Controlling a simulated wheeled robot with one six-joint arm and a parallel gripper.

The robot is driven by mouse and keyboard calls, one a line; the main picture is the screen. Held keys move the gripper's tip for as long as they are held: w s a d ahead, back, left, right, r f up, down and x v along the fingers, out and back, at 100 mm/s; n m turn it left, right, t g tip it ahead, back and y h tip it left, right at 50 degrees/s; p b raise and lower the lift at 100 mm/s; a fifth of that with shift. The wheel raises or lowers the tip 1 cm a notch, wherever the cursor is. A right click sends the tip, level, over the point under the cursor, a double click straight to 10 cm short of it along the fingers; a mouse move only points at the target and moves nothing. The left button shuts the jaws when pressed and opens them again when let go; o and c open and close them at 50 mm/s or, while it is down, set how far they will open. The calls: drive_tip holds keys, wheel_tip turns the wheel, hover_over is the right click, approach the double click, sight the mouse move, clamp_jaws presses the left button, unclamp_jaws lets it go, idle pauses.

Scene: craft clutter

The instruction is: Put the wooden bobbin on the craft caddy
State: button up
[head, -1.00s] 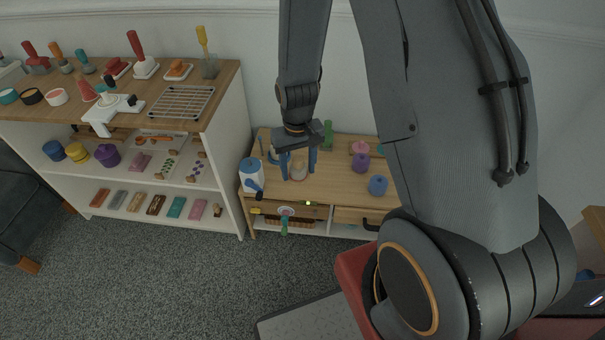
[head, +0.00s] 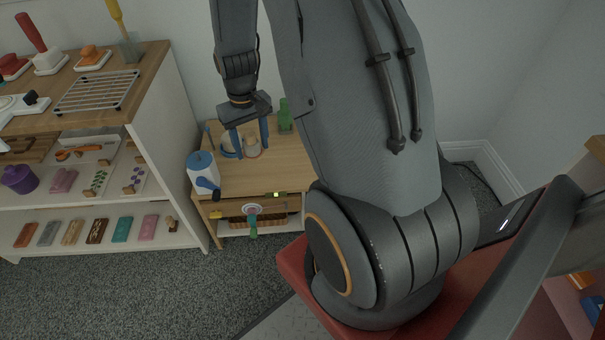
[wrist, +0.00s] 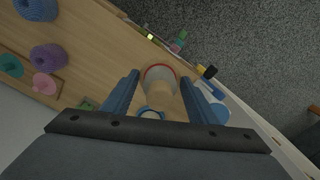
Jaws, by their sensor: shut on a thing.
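My gripper (head: 250,142) points down over the left part of the low wooden table (head: 246,181). Its blue fingers are shut on a tan and pale piece, which looks like the wooden bobbin (head: 253,149). In the wrist view the bobbin (wrist: 164,97) stands between the fingers, with a pale, red-rimmed round part at its far end. I cannot tell whether it touches the tabletop. A blue and white round thing (head: 230,148) is close beside it.
A white jug-like thing with a blue lid (head: 202,172) stands at the table's left front corner. A green bottle (head: 284,116) stands behind. A tall shelf (head: 170,110) rises to the left. The table's middle front is bare.

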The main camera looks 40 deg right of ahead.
drive_tip(key=b, duration=0.8)
approach(272, 174)
drive_tip(key=shift+m, duration=0.4)
wheel_tip(272, 174, down, 6)
drive_tip(key=b, duration=0.3)
drive_tip(key=shift+f, duration=0.1)
drive_tip(key=shift+f, duration=0.15)
drive_tip(key=o, duration=1.2)
wheel_tip(272, 174, up, 12)
drive_tip(key=p, duration=0.3)
drive_tip(key=shift+r+p, duration=0.2)
drive_tip(key=shift+p, duration=0.1)
